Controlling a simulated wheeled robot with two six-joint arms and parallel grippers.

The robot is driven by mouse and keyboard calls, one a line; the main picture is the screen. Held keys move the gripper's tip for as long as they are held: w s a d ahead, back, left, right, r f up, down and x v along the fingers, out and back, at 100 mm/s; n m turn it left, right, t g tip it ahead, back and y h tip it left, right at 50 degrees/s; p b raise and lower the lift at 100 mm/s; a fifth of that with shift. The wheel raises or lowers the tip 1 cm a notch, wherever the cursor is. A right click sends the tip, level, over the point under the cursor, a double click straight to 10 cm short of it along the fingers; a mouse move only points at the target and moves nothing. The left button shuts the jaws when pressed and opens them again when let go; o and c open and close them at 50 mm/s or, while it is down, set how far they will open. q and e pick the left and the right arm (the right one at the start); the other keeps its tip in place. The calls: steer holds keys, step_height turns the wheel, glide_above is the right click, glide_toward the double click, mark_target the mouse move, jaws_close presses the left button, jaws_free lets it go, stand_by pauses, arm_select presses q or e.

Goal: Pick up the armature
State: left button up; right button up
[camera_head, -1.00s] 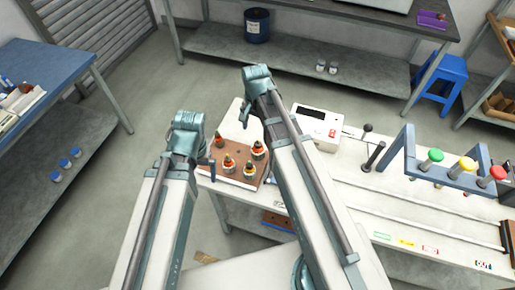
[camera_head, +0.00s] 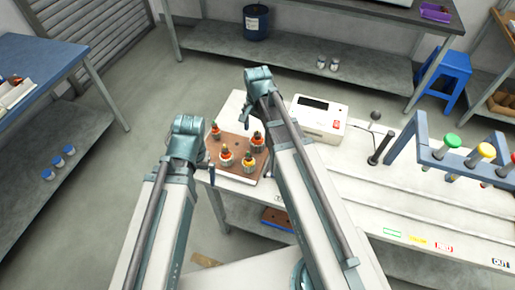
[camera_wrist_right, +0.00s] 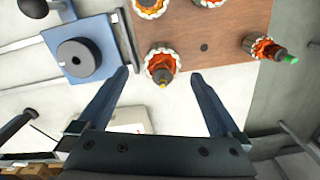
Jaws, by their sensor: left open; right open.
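Several armatures with orange windings stand on a brown board (camera_head: 236,143) at the bench's left end. One is at the right of the board (camera_head: 257,141), another at its front (camera_head: 225,157). My right gripper (camera_head: 244,113) hangs by the board's far right corner. In the right wrist view its open fingers (camera_wrist_right: 160,76) point at the board's edge, with one armature (camera_wrist_right: 161,64) just past and between the fingertips, apparently not gripped. Another armature with a green tip (camera_wrist_right: 266,47) is at the right. My left gripper (camera_head: 208,170) is open and empty at the board's near left side.
A white box device (camera_head: 318,115) stands behind my right arm. A blue rack with green, yellow and red knobs (camera_head: 425,152) stands to the right. In the wrist view a blue block with a dark disc (camera_wrist_right: 84,58) lies close to the left finger.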

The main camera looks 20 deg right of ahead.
mark_target(257, 142)
steer(key=shift+f, duration=0.3)
steer(key=f+b, duration=0.5)
steer(key=shift+w+d+f, duration=0.1)
steer(key=shift+w, duration=0.25)
jaws_close()
